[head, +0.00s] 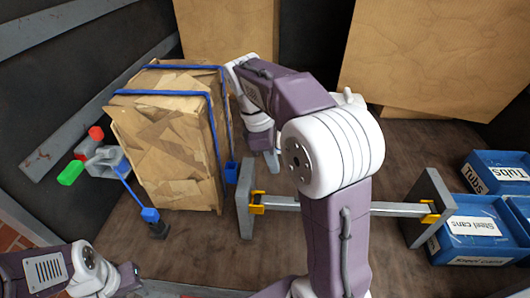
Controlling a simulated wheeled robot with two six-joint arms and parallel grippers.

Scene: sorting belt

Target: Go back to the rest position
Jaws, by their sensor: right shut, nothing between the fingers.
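My right arm rises from the bottom middle and bends over to the left. Its gripper (272,163) points down just right of a strapped cardboard bale (170,140). The gripper is shut and empty, and my own wrist partly hides it. Part of my left arm shows in the bottom left corner. Its gripper cannot be made out there.
A grey fixture (105,158) with red, green and blue ends stands left of the bale. A metal bar (385,209) between grey posts (245,200) runs behind my right arm. Blue bins (465,245) labelled "Steel cans" and "Tubs" stand at the right. Wooden boards (430,50) lean at the back.

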